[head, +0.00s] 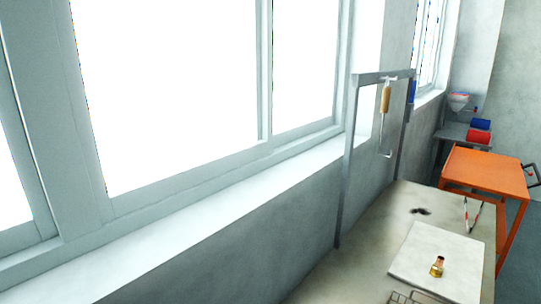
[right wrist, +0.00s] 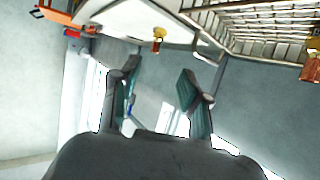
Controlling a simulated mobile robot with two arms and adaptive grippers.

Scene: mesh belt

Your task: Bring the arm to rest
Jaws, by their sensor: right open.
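My right gripper (right wrist: 156,88) shows in the right wrist view with its two dark fingers apart and nothing between them. It hangs in free air, apart from the bench, in a tilted view. A small brass fitting (head: 437,266) stands on a pale board (head: 458,245) on the bench. The fitting also shows beyond the fingers in the right wrist view (right wrist: 158,36). A wire mesh (right wrist: 265,18) lies at the top right there, with another brass-coloured piece (right wrist: 313,65) at the right edge. My left gripper is in neither view.
The bench (head: 400,210) runs below a wall with large windows. A metal frame (head: 348,170) holds a hanging wooden-handled tool (head: 386,98). An orange cart (head: 490,168) and red (head: 479,137) and blue (head: 481,123) bins stand behind.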

